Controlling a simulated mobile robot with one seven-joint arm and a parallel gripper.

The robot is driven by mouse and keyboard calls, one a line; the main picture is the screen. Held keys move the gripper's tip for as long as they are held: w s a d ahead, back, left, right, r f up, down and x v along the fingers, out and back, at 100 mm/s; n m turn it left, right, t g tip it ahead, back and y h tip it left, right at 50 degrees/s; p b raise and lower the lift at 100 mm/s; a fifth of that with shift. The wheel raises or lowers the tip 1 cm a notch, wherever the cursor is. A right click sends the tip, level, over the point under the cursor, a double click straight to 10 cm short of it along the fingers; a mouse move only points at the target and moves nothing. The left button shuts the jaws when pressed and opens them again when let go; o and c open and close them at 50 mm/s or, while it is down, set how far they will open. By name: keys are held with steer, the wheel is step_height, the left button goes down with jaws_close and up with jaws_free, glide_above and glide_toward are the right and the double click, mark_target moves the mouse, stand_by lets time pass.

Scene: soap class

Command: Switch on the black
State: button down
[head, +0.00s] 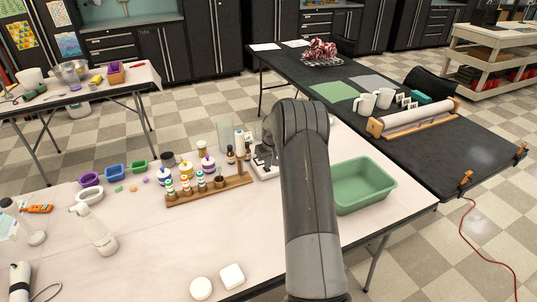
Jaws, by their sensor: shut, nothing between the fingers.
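My dark grey arm rises through the middle of the head view and bends down behind itself. My gripper (264,151) shows only in part to the left of the arm, low over the white table (140,265). It is shut and appears empty. A small white and dark device (263,171) sits under it, partly hidden by the arm; I cannot tell whether they touch. I cannot tell which black thing the task names. A pale cylindrical tool with a black end and cord (20,281) lies at the table's front left.
A wooden rack with small bottles (208,194) stands left of the gripper, with several bottles behind it. A green tub (362,185) is right of the arm. The front middle of the table is mostly clear.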

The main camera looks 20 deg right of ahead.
steer(key=shift+s+f, duration=0.1)
steer(key=shift+f, duration=0.6)
steer(key=shift+s+f, duration=0.15)
steer(key=shift+f, duration=0.2)
steer(key=shift+w, duration=0.2)
steer(key=shift+w+r, duration=0.35)
steer(key=shift+w, duration=0.2)
steer(key=shift+r, duration=0.15)
